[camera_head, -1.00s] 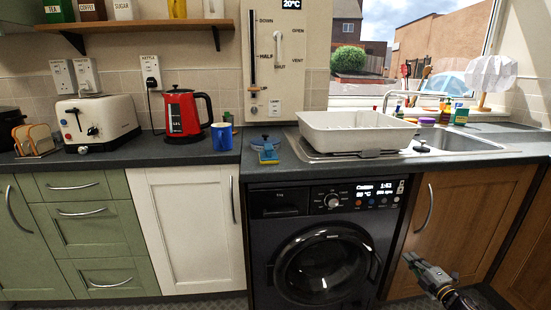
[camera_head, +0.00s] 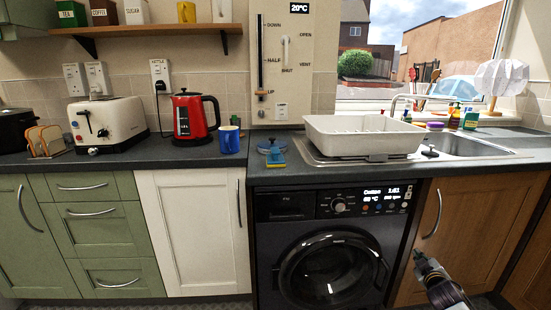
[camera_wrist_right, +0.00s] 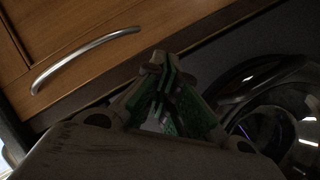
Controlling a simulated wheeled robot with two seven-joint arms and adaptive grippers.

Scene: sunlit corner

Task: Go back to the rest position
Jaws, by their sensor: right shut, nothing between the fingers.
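My right gripper (camera_head: 424,262) shows at the lower right of the head view, in front of the wooden cupboard door and below the worktop. It is shut and empty. In the right wrist view its fingertips (camera_wrist_right: 157,72) come together, with the cupboard handle (camera_wrist_right: 85,58) at upper left and the round washing machine door (camera_wrist_right: 285,125) at right. The gripper looks apart from both, though its exact distance is hard to tell. My left gripper is in neither view.
The worktop (camera_head: 215,163) carries a toaster (camera_head: 105,122), a red kettle (camera_head: 190,118), a blue mug (camera_head: 229,139) and a white dish rack (camera_head: 362,137) beside the sink. The washing machine (camera_head: 330,250) stands left of my right gripper. The cupboard handle (camera_head: 432,212) sticks out just above it.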

